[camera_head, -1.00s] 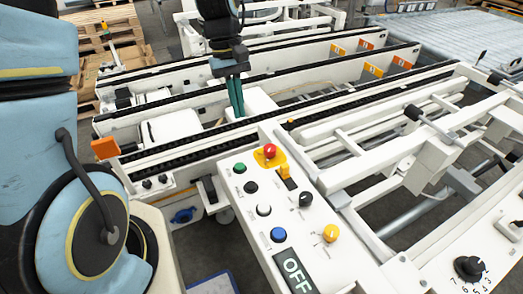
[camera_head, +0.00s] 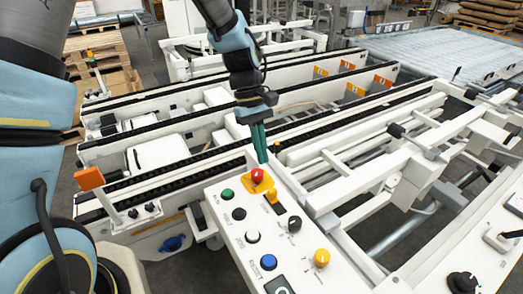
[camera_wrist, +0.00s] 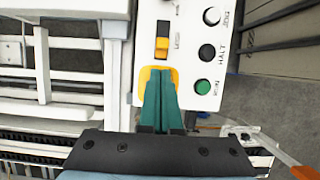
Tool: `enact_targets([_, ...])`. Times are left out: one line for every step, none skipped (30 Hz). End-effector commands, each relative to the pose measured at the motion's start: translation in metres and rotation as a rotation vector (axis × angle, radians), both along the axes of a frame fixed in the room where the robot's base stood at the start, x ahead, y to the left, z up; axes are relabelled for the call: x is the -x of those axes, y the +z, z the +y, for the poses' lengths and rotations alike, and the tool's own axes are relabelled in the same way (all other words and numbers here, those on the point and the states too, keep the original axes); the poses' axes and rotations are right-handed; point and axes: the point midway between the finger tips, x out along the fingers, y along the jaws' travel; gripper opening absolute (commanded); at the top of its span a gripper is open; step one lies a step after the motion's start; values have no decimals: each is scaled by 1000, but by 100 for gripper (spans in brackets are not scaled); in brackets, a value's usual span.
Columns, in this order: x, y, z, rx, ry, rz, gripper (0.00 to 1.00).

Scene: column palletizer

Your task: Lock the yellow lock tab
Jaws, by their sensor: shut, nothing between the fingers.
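The yellow lock tab (camera_head: 271,196) sits in a dark slot on the white control panel (camera_head: 228,215), just below and right of the red button (camera_head: 258,176). It also shows in the wrist view (camera_wrist: 162,45), ahead of my fingertips. My gripper (camera_head: 262,160) is shut with its green fingers together and empty, pointing down at the panel's far end by the red button. In the wrist view my fingers (camera_wrist: 160,75) cover the red button, and only its yellow plate (camera_wrist: 146,78) shows around them. I cannot tell whether the fingertips touch anything.
The panel also carries a green button (camera_head: 227,194), black button (camera_head: 239,214), white button (camera_head: 252,237), blue button (camera_head: 269,262), black knob (camera_head: 294,224) and yellow knob (camera_head: 321,258). Conveyor rails (camera_head: 330,112) lie behind, and a white frame (camera_head: 365,165) stands to the right.

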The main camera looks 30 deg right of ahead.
Motion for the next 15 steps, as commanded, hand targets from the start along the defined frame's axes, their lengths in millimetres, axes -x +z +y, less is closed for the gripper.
enact_targets([5,-8,1,-4,-2,4,0])
enact_targets([7,-13,1,-5,-3,5,0])
enact_targets([10,-20,1,-4,-2,4,0])
enact_targets([12,-25,1,-4,-2,5,0])
enact_targets([14,-30,1,-4,-2,4,0])
enact_targets([16,-36,2,-4,-2,4,0])
enact_targets([18,-40,2,-3,-1,4,0])
enact_targets([19,-44,2,-3,-1,4,0])
enact_targets([21,-49,2,-2,-1,3,0])
enact_targets([22,-52,2,-2,-1,3,0])
enact_targets([23,-55,2,-2,-1,3,0])
enact_targets([24,-58,2,-1,0,1,0])
enact_targets([25,-60,2,-1,0,2,0])
enact_targets([26,-62,2,-1,0,2,0])
enact_targets([26,-64,2,-1,0,1,0])
